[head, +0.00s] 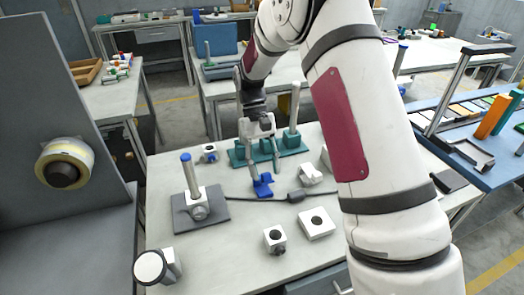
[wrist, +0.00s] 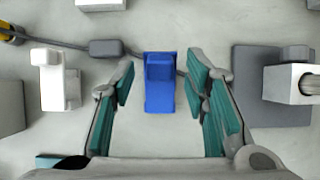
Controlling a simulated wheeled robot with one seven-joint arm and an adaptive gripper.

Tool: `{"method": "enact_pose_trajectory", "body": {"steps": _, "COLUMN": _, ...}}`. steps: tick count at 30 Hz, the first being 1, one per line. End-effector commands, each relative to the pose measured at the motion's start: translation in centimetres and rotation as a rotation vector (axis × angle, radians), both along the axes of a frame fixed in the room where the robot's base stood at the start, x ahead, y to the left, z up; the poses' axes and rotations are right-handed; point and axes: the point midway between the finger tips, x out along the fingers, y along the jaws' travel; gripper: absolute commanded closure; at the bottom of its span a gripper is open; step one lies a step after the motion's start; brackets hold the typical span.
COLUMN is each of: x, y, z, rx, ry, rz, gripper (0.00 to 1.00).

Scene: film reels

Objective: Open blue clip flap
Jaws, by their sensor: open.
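The blue clip (head: 263,186) lies on the white-grey table, near its middle. In the wrist view the blue clip (wrist: 160,85) sits upright in the picture between my fingers, with a raised block at its far end. I cannot tell for sure whether its flap is up or down. My gripper (head: 264,170) points down just above the clip. Its teal-padded fingers, also seen in the wrist view (wrist: 160,95), are spread wide on both sides of the clip. They appear apart from it and hold nothing.
A dark cable with a grey inline box (head: 296,197) runs beside the clip. A grey plate with a blue-topped post (head: 190,175) stands left. A teal stand (head: 290,143) is behind. White blocks (head: 317,223) lie in front and a white clip-like piece (head: 311,175) lies right.

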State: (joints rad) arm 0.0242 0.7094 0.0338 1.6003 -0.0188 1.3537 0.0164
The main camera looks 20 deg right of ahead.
Motion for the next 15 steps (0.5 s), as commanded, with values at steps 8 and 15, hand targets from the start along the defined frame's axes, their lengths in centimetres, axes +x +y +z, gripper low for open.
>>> {"method": "enact_pose_trajectory", "body": {"steps": 8, "x": 2.6, "y": 0.0, "z": 4.4, "rx": 0.000, "ry": -0.005, "rz": 0.000, "gripper": 0.58}}
{"method": "enact_pose_trajectory", "body": {"steps": 15, "x": 4.7, "y": 0.0, "z": 8.1, "rx": 0.000, "ry": -0.002, "rz": 0.000, "gripper": 0.58}}
